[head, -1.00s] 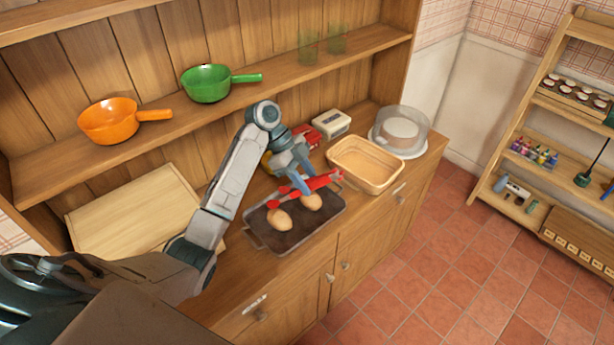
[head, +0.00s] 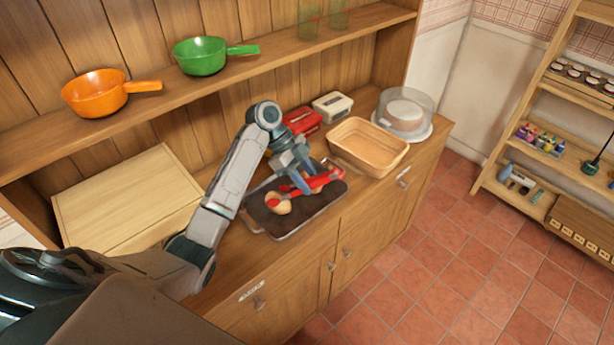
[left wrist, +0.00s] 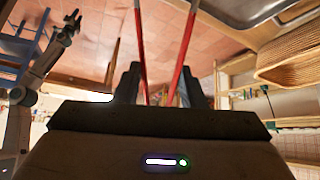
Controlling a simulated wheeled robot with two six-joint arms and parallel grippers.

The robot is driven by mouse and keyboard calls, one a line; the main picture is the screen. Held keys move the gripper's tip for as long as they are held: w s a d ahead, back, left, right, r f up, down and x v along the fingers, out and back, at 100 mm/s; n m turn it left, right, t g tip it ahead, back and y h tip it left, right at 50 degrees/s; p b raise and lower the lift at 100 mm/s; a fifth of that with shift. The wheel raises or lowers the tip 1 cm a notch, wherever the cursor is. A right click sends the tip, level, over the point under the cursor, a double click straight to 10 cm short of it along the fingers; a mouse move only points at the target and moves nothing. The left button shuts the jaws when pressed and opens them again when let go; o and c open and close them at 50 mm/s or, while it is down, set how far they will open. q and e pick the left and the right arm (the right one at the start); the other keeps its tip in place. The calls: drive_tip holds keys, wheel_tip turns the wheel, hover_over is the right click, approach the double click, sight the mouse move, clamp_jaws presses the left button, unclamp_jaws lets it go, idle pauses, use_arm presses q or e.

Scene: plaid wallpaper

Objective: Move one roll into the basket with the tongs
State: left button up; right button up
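My left gripper (head: 302,184) is shut on the red tongs (head: 322,180), above the dark baking tray (head: 312,208) on the counter. In the left wrist view the tongs' two red arms (left wrist: 177,82) run between my dark fingers. A tan roll (head: 279,207) lies at the tray's left part with a red tong end over it; I cannot tell whether the tongs grip it. A second roll is not visible and may be hidden behind my gripper. The empty tan basket (head: 372,168) stands right of the tray. My right gripper (left wrist: 70,27) is small in the left wrist view; its opening is unclear.
A red item (head: 301,121) and a white butter box (head: 332,107) stand behind the tray. A covered cake dish (head: 404,112) is behind the basket. The shelf above holds an orange pan (head: 96,94) and a green pan (head: 200,56).

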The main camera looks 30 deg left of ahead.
use_arm(q)
wheel_tip(320, 180, down, 2)
drive_tip(key=shift+f+b, duration=0.2)
drive_tip(key=shift+b, duration=0.3)
drive_tip(key=c, duration=0.5)
wheel_tip(320, 180, up, 12)
drive_tip(key=p, duration=0.7)
drive_tip(key=shift+p, duration=0.4)
drive_tip(key=shift+c, duration=0.2)
drive_tip(key=shift+r, duration=0.1)
